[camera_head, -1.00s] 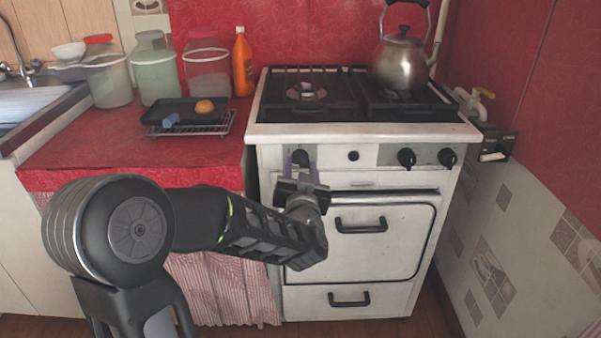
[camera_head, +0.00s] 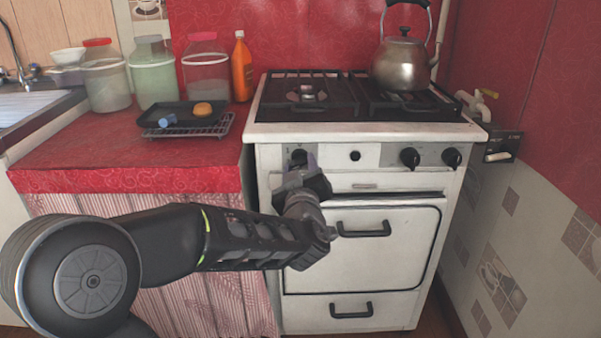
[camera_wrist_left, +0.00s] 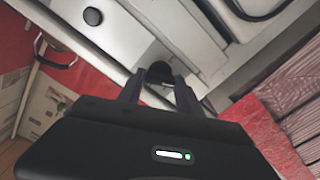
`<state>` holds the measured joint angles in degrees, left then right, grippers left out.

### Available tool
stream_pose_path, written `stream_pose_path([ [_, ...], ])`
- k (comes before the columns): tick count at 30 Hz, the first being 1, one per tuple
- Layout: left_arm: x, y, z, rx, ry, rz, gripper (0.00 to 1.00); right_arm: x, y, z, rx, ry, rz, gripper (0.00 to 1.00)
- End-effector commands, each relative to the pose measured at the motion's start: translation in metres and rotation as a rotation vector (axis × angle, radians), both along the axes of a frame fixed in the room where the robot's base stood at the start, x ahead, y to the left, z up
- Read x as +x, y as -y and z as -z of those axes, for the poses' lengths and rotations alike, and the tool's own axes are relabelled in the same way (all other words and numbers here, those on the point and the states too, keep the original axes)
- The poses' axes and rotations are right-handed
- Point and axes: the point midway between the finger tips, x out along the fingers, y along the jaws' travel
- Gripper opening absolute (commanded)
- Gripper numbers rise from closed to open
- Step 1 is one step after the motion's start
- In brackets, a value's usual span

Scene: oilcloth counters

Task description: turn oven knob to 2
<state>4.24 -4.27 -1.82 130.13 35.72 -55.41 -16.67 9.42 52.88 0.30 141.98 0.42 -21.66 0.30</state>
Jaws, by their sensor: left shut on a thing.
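The white oven (camera_head: 365,245) stands with a control panel below its hob. The oven knob (camera_head: 299,157) at the panel's left end is black, and the gripper partly hides it. My left gripper (camera_head: 304,165) is at this knob, its fingers on either side. In the left wrist view the black knob (camera_wrist_left: 160,73) sits between the two fingertips of the gripper (camera_wrist_left: 160,86), which are shut on it. The knob's marks and its exact setting cannot be read. My right gripper is not in view.
The oven door handle (camera_head: 364,229) juts out below. A kettle (camera_head: 401,62) stands on the hob. The red counter (camera_head: 100,165) is at left.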

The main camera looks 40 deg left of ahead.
Motion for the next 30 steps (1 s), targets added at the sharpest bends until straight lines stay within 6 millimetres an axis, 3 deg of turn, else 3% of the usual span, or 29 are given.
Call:
stream_pose_path([
  [15, 0.0001, 0.0004, 0.0003, -0.022, 0.014, 0.001, 0.01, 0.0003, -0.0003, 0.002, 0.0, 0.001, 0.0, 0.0],
  [16, 0.0001, 0.0004, 0.0003, -0.021, 0.014, 0.001, 0.44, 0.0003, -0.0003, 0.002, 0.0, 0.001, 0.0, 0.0],
  [23, 0.0001, 0.0002, 0.0002, -0.02, 0.014, 0.0, 0.63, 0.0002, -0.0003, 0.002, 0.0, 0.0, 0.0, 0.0],
  [30, -0.0001, 0.0002, 0.0001, -0.02, 0.014, 0.0, 0.64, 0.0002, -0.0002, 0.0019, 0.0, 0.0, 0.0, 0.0],
])
